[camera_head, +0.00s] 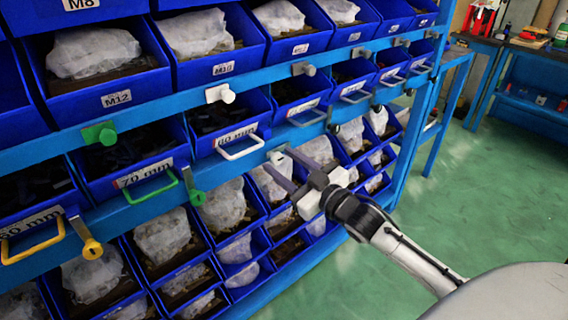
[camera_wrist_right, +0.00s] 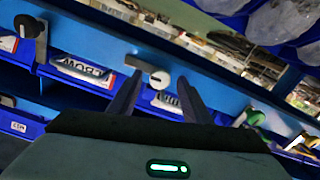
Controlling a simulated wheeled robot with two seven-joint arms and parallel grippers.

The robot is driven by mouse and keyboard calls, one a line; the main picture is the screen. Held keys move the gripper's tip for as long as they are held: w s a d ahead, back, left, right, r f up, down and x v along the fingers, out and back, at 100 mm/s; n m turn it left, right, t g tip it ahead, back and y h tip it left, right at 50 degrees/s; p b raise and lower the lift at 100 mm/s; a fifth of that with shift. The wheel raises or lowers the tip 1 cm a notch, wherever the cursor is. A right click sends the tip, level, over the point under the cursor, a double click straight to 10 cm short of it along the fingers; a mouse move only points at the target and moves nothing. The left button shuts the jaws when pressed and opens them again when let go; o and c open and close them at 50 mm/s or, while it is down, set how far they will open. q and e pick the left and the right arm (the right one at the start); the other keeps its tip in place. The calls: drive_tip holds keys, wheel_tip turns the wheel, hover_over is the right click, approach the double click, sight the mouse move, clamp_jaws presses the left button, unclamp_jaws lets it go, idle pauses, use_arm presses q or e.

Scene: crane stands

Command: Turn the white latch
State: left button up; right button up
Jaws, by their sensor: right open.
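The white latch (camera_head: 277,157) is on the lower blue rail of the rack, to the right of the drawer with the white handle (camera_head: 241,148). In the wrist view the white latch (camera_wrist_right: 147,69) shows a flat plate pointing up-left and a round white knob. My right gripper (camera_head: 284,168) is open in front of it. In the wrist view the knob shows between the two fingertips of my right gripper (camera_wrist_right: 159,84). I cannot tell whether the fingers touch it. My left gripper is not in view.
A green latch (camera_head: 194,188) and a yellow latch (camera_head: 91,246) are on the same rail to the left. Another white latch (camera_head: 220,94) is on the upper rail. Blue bins (camera_head: 241,250) with bagged parts lie below. The green floor (camera_head: 455,215) at right is clear.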

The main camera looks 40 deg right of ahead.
drive_tip(key=c, duration=1)
drive_tip(key=shift+c, duration=0.2)
